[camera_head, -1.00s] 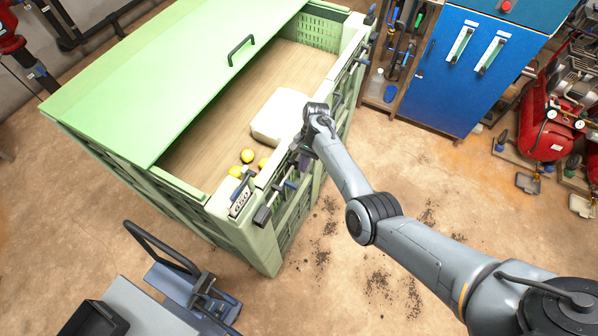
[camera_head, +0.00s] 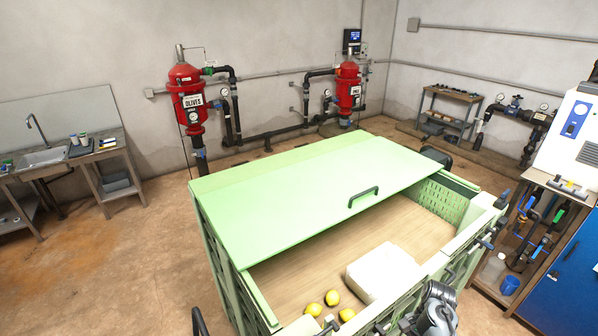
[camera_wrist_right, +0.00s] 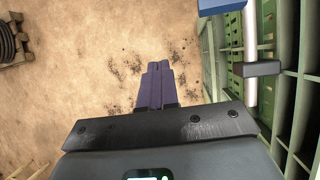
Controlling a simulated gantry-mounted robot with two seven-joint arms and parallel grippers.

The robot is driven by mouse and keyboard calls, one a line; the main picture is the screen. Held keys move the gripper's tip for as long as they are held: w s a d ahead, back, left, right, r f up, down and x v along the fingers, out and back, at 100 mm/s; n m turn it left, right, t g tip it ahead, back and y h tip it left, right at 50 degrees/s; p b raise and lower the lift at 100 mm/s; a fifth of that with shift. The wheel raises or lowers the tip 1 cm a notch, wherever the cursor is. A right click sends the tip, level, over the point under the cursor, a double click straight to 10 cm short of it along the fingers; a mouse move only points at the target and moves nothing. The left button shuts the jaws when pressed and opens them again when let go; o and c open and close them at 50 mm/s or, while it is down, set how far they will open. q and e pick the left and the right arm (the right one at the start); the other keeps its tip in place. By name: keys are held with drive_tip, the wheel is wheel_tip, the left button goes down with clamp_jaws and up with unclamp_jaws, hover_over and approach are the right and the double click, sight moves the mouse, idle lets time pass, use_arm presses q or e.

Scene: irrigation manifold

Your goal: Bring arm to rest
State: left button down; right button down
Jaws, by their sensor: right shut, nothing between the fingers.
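My right gripper (camera_wrist_right: 160,72) is shut and empty. Its dark purple fingers lie together over the bare floor in the right wrist view. The green slatted side of the crate stands just right of it, with a blue and white bar fitting (camera_wrist_right: 250,60) on it. In the head view, my right wrist (camera_head: 436,312) shows at the bottom edge, beside the near right wall of the green crate (camera_head: 225,262); the fingers are hidden there. My left gripper is not in view.
The crate has a light green lid (camera_head: 310,196) partly over it. Inside lie a white block (camera_head: 384,270) and yellow lemons (camera_head: 332,297). A wooden shelf with tools (camera_head: 535,235) stands to the right. Open floor (camera_head: 100,260) lies to the left.

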drive_tip(key=s+d+f+g+h+p, duration=0.1)
drive_tip(key=s+f, duration=0.4)
drive_tip(key=s, duration=0.3)
drive_tip(key=s+f+g, duration=0.1)
drive_tip(key=s+f, duration=0.4)
drive_tip(key=s, duration=0.3)
drive_tip(key=s+a+n+h+p, duration=0.1)
drive_tip(key=s+n+h, duration=0.3)
drive_tip(key=s, duration=1)
drive_tip(key=w+a+r+n+t, duration=0.1)
drive_tip(key=a+r+n+t, duration=0.2)
drive_tip(key=r, duration=0.3)
drive_tip(key=w+a+r+n+t+y, duration=0.1)
drive_tip(key=w+a+r+n+t, duration=0.1)
drive_tip(key=r, duration=0.5)
drive_tip(key=w+a+r+n+t+p, duration=0.1)
drive_tip(key=a+r+n+t, duration=0.3)
drive_tip(key=r, duration=0.3)
drive_tip(key=shift+w+a+n+t+y, duration=0.15)
drive_tip(key=shift+a+n+t+y, duration=0.15)
drive_tip(key=shift+a+n, duration=0.25)
drive_tip(key=shift+d, duration=0.1)
